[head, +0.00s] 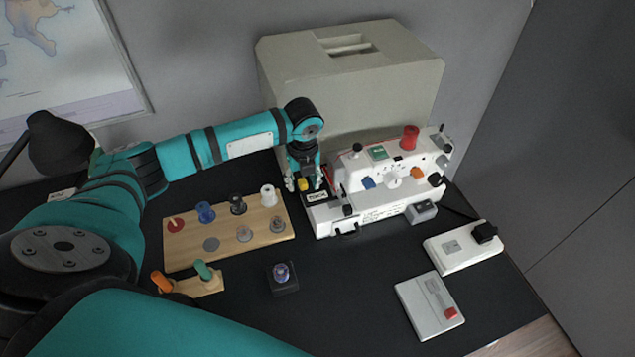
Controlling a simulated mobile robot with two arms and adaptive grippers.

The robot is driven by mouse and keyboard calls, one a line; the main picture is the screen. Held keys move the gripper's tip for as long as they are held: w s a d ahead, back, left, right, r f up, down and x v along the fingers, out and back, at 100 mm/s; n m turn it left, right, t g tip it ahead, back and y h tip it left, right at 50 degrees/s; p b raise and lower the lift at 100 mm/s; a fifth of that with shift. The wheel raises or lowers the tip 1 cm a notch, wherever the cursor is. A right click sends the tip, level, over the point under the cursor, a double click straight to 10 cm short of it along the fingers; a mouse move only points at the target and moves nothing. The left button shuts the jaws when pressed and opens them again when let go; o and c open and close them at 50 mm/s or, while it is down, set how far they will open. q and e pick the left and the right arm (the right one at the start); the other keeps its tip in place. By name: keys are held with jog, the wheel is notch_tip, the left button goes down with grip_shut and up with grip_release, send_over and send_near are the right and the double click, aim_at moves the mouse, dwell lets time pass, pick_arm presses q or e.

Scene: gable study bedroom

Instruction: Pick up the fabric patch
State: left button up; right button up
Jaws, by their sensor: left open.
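My left gripper (304,186) points down at the left end of the white sewing machine (372,208), with its fingers apart. A small yellow thing (303,184) shows between the fingertips; it may be the fabric patch, but it is too small to be sure. I cannot tell whether the fingers touch it. A dark piece with a white label (317,196) lies just right of and below the fingertips, on the machine's left end. No other clear fabric patch shows. My right gripper is not in view.
A wooden board (182,252) with several spools lies left of the gripper. A wooden holder (208,287) has orange and green handles. A small dark block (283,285) stands in front. A beige case (405,92) stands behind. A pedal (462,252) and a grey-white plate (420,300) lie right.

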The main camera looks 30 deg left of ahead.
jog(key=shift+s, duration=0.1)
pick_arm(q)
jog(key=shift+c, duration=1.1)
jog(key=c, duration=0.7)
grip_shut()
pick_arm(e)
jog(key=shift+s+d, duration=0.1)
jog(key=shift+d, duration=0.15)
pick_arm(q)
jog(key=shift+r, duration=0.15)
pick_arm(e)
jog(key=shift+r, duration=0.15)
